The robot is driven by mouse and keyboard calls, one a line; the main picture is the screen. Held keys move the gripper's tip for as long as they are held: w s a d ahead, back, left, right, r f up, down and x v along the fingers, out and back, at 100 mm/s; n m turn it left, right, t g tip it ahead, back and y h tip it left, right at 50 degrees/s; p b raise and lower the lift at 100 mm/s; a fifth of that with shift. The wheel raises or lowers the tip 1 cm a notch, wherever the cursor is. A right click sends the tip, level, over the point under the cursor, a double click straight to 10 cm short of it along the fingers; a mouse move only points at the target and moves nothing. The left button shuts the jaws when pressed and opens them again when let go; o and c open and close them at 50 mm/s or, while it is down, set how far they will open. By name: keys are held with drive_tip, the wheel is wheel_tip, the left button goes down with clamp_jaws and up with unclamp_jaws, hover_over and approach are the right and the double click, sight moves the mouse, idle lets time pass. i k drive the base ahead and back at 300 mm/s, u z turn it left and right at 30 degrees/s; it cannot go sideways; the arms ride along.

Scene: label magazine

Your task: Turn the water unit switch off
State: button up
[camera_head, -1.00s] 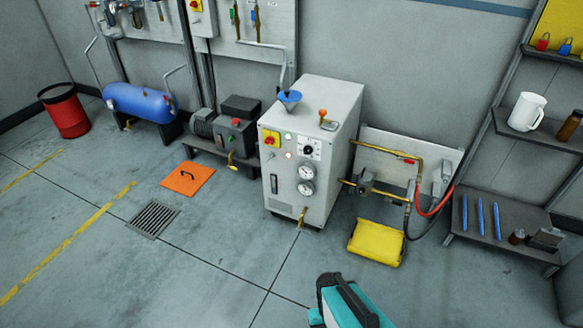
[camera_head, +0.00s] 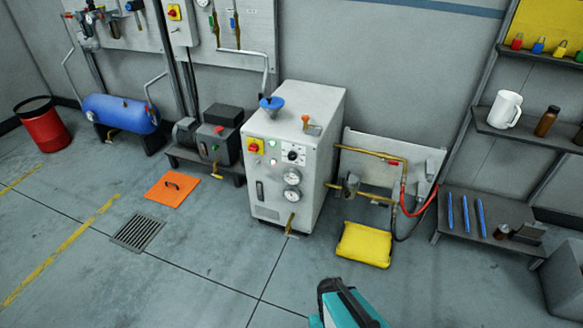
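The water unit (camera_head: 310,130) is a pale grey cabinet standing on the floor near the back wall. Its front carries a red and yellow rotary switch (camera_head: 254,146) at the upper left. A black dial on a white plate (camera_head: 293,154) sits to the right of the switch, with two round gauges (camera_head: 292,177) below it. Small lamps (camera_head: 272,143) sit between switch and dial. The angle of the switch handle is too small to read. A teal and black part of my arm shows at the bottom edge, well in front of the cabinet. My gripper's fingers are not visible.
A yellow bag (camera_head: 364,244) lies on the floor right of the cabinet, near brass pipes and hoses. An orange plate (camera_head: 172,190) and a floor grate (camera_head: 138,232) lie to the left. A shelf rack (camera_head: 480,186) stands right. The floor in front is clear.

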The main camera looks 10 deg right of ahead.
sight(253, 148)
drive_tip(key=i, duration=0.9)
drive_tip(key=u, duration=0.05)
